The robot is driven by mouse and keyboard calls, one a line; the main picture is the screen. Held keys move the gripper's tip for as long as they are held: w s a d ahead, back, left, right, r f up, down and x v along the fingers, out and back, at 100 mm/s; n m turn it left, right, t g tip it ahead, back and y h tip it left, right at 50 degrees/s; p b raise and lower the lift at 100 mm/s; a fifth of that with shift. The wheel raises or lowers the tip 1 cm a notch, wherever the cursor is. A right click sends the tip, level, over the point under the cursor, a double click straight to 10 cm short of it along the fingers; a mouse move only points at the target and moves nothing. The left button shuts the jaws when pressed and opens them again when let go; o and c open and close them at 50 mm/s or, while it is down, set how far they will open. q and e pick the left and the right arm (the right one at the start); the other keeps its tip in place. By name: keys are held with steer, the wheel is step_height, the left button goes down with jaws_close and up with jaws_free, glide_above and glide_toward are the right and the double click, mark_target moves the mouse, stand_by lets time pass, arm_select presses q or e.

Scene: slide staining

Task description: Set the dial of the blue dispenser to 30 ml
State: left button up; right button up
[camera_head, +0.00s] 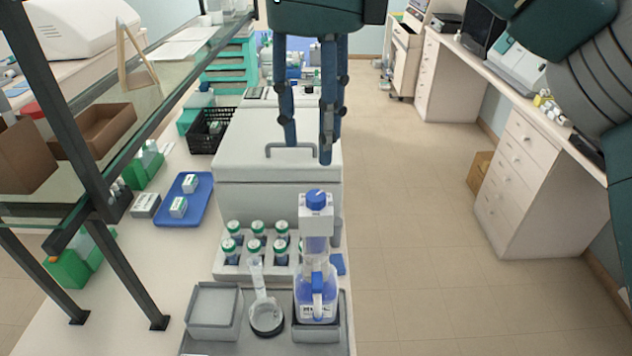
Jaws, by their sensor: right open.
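The blue dispenser (305,284) stands upright at the front right of the grey tray. It is a clear bottle of blue liquid with a white head and a blue dial (316,199) on top. The scale and setting of the dial are too small to read. My right gripper (307,150) hangs down from the top of the view, its two dark blue fingers apart and empty. In the picture its fingertips are just above the dial, not visibly touching it. My left gripper is not in view.
A grey tray (262,345) holds a grey dish (214,308) and a glass cylinder (257,280) left of the dispenser. Several green-capped bottles stand in a rack (228,272) behind. A white box (240,170) with a handle stands behind the rack. Shelf posts line the left; floor is right.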

mark_target(316, 195)
step_height(316, 195, down, 9)
steer(key=shift+r+p, duration=0.2)
steer(key=shift+p, duration=0.7)
steer(key=shift+f, duration=0.55)
jaws_close()
